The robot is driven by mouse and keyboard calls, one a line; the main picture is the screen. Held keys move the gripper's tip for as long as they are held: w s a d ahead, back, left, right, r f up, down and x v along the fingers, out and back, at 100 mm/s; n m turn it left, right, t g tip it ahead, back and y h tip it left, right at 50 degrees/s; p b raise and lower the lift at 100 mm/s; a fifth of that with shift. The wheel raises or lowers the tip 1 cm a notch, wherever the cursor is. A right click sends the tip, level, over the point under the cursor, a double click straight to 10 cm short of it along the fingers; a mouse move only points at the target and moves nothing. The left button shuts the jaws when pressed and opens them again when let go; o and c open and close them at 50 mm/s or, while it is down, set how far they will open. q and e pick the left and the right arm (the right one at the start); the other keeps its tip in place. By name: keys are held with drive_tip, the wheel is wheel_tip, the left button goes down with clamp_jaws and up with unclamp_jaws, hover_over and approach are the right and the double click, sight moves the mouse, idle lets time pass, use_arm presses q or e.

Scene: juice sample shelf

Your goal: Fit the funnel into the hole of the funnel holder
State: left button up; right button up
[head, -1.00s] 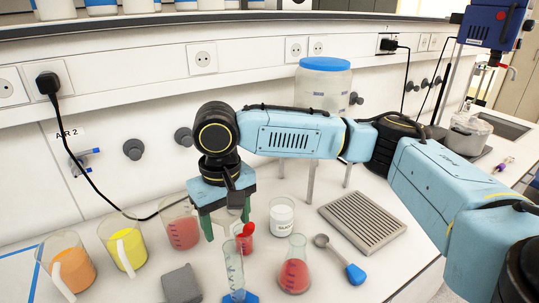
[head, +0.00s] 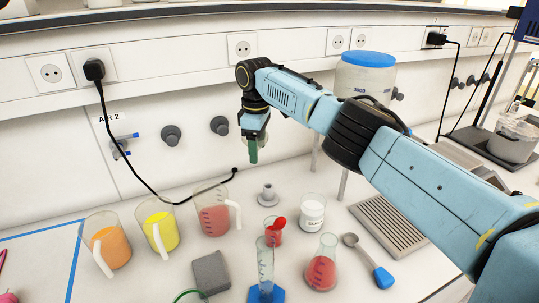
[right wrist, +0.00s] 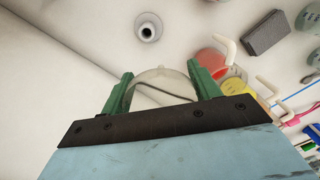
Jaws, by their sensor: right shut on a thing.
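My right gripper (head: 251,155) is up in front of the back wall, above the bench. In the right wrist view its green fingers (right wrist: 162,90) are shut on a clear, round-rimmed thing, which looks like the funnel (right wrist: 160,76). The funnel is hard to make out in the head view. The funnel holder (head: 268,196), small and grey with a round base, stands on the bench below and slightly right of the gripper. It also shows in the right wrist view (right wrist: 148,27), with its dark hole open and empty, apart from the funnel. My left gripper is out of view.
Beakers of orange (head: 107,246), yellow (head: 159,229) and red liquid (head: 212,217) stand at the left. A small red cup (head: 273,235), a white jar (head: 312,212), a cylinder (head: 265,262) and a red flask (head: 322,268) stand in front and right of the holder.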

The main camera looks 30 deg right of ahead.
drive_tip(key=d+f+n, duration=0.3)
drive_tip(key=f+n, duration=0.1)
drive_tip(key=n+b, duration=0.1)
drive_tip(key=b, duration=0.3)
hover_over(268, 193)
drive_tip(key=w+d, duration=0.1)
drive_tip(key=shift+f, duration=2.85)
drive_tip(key=shift+w+d+r+p, duration=0.15)
drive_tip(key=shift+w+d+p, duration=0.1)
drive_tip(key=shift+p, duration=0.2)
drive_tip(key=shift+s, duration=0.1)
drive_tip(key=shift+f+b, duration=1.7)
drive_tip(key=shift+f, duration=0.45)
drive_tip(key=o, duration=1.1)
drive_tip(key=shift+r, duration=0.15)
